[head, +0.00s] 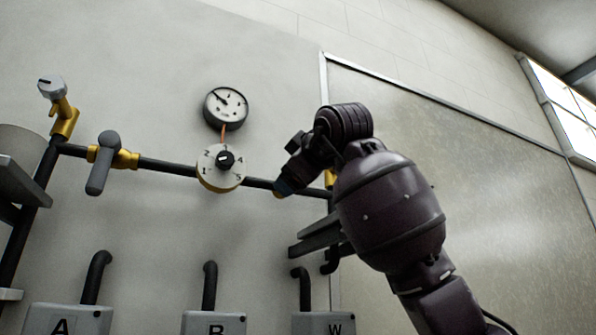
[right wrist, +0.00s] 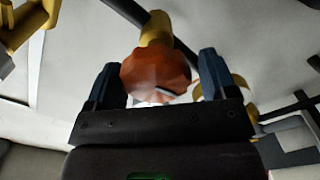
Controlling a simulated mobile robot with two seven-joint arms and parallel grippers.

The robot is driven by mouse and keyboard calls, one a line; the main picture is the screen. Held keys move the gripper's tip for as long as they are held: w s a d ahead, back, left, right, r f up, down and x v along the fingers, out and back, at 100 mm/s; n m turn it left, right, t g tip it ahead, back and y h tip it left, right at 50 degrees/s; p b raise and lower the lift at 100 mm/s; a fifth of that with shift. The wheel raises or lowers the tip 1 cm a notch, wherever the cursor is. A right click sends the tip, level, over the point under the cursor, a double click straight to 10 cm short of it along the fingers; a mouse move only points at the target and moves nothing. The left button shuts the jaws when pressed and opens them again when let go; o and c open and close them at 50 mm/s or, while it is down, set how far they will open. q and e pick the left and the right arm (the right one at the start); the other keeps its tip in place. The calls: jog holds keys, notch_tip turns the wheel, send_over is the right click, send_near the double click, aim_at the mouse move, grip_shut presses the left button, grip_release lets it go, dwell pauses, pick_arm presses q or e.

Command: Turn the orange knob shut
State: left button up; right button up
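The orange knob (right wrist: 153,72) shows in the right wrist view, on a yellow valve body (right wrist: 157,28) on the dark pipe. My right gripper (right wrist: 162,82) is open, its two dark blue fingers on either side of the knob. A narrow gap shows between the knob and the right-hand finger; whether the left-hand finger touches it I cannot tell. In the head view my right gripper (head: 284,187) is at the pipe, right of the round dial, and hides the knob. My left gripper is in neither view.
On the wall are a pressure gauge (head: 226,107), a numbered dial (head: 221,167), a grey lever on a brass valve (head: 103,162) and a grey-capped brass valve (head: 59,105). Boxes lettered A (head: 67,319), B (head: 214,323) and W (head: 323,323) stand below. The wall between pipe and boxes is mostly clear.

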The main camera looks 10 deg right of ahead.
jog(key=shift+o, duration=0.7)
jog(key=shift+r, duration=0.1)
jog(key=shift+s, duration=0.1)
jog(key=s+d+b, duration=0.1)
jog(key=s+d, duration=0.1)
jog(key=s, duration=0.8)
jog(key=shift+s, duration=0.25)
